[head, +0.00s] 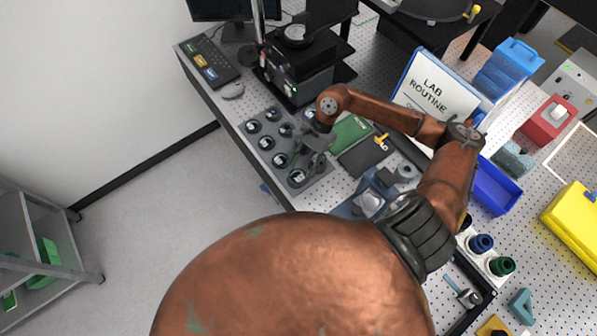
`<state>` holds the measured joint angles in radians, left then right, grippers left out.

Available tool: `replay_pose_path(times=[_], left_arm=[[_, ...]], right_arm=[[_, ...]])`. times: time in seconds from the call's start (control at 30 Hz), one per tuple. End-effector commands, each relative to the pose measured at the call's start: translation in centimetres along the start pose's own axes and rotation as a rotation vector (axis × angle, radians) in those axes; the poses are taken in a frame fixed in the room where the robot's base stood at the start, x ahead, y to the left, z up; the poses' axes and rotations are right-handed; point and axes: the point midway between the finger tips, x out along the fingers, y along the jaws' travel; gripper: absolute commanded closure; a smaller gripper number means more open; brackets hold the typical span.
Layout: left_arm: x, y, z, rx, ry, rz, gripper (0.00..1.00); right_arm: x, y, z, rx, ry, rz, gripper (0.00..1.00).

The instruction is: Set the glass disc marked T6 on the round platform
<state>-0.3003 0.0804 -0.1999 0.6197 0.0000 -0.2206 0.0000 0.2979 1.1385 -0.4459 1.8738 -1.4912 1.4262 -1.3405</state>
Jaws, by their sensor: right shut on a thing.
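A grey tray (264,156) on the bench holds several round glass discs in dark holders with pale labels, such as this disc (280,160). The labels are too small to read, so I cannot tell which is T6. My right gripper (309,160) is over the right part of the tray, pointing down. It is shut on what seems to be a glass disc, mostly hidden by the fingers. A black instrument (300,75) stands behind the tray, with a round platform (296,32) on its upper part. My left gripper is not in view.
A blue bin (494,187) stands farther right.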

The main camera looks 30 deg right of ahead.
Motion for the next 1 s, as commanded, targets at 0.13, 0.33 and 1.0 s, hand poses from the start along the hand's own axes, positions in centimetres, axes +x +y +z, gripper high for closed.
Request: replay_pose_path(times=[0.13,0.33,1.0], left_arm=[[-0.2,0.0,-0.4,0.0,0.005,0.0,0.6],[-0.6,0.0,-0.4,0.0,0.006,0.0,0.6],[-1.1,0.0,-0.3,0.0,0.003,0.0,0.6]], right_arm=[[0.7,-0.9,-0.9,0.0,-0.001,-0.001,0.9],[1.6,-1.4,-1.8,0.001,-0.003,0.002,0.9],[4.1,-1.3,-3.3,-0.001,0.001,0.0,0.54]])
